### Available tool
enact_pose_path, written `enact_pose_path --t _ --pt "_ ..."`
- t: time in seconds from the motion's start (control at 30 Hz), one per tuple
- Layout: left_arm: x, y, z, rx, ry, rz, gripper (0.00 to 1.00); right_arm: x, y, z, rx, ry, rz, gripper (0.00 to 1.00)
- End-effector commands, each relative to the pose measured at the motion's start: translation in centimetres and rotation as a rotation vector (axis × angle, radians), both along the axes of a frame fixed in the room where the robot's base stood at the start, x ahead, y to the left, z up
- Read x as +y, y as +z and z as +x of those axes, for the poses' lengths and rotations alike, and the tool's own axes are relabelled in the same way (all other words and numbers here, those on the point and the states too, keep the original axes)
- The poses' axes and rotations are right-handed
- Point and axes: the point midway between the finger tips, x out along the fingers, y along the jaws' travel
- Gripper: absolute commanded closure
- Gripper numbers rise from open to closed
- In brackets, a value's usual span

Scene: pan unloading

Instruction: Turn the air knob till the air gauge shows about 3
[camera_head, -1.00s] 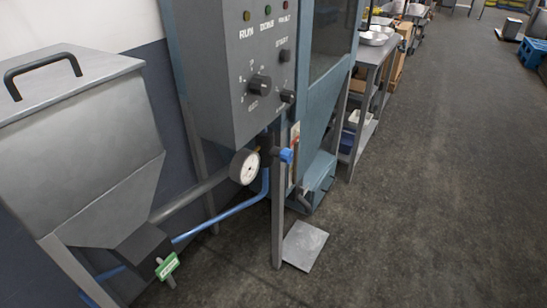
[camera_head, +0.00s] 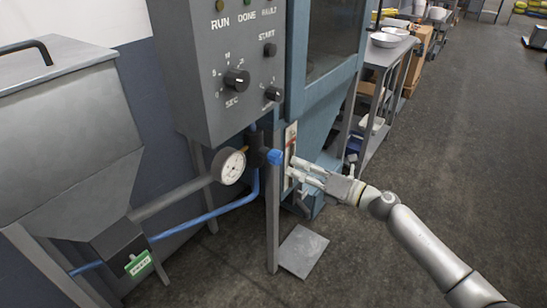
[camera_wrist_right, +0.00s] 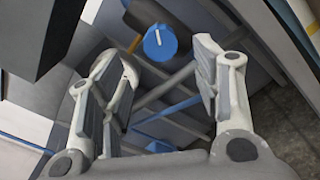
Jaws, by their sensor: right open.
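The blue air knob (camera_head: 275,157) sits on a dark regulator body below the grey control box. The round white air gauge (camera_head: 231,166) is to its left; its needle is too small to read. My right gripper (camera_head: 291,171) is open, a little to the right of the knob and apart from it in the head view. In the right wrist view the knob (camera_wrist_right: 160,42) shows a white pointer line and lies ahead of and between the two open fingers (camera_wrist_right: 165,85). My left gripper is not in view.
The control box (camera_head: 222,75) with dials and buttons overhangs the regulator. A grey post (camera_head: 272,225) stands below the knob. A steel hopper (camera_head: 65,150) is at left, a blue pipe (camera_head: 205,215) runs underneath, and a shelf table (camera_head: 378,60) stands behind. Floor at right is clear.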

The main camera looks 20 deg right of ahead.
Motion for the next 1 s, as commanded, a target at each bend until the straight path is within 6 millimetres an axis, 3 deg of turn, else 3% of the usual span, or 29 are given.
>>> enact_pose_path --t 0.3,0.5,0.87,1.0 --pt "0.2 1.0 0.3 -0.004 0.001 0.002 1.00 3.6 0.3 4.6 -0.001 -0.002 0.007 0.42" --pt "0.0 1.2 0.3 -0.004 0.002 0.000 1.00 4.9 0.1 6.4 0.001 -0.003 0.005 0.42" --pt "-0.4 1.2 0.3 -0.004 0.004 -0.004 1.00 5.2 0.0 6.8 0.002 -0.002 0.004 0.42" --pt "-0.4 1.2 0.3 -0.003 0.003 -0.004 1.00 5.2 0.0 6.8 0.002 -0.002 0.004 0.56"
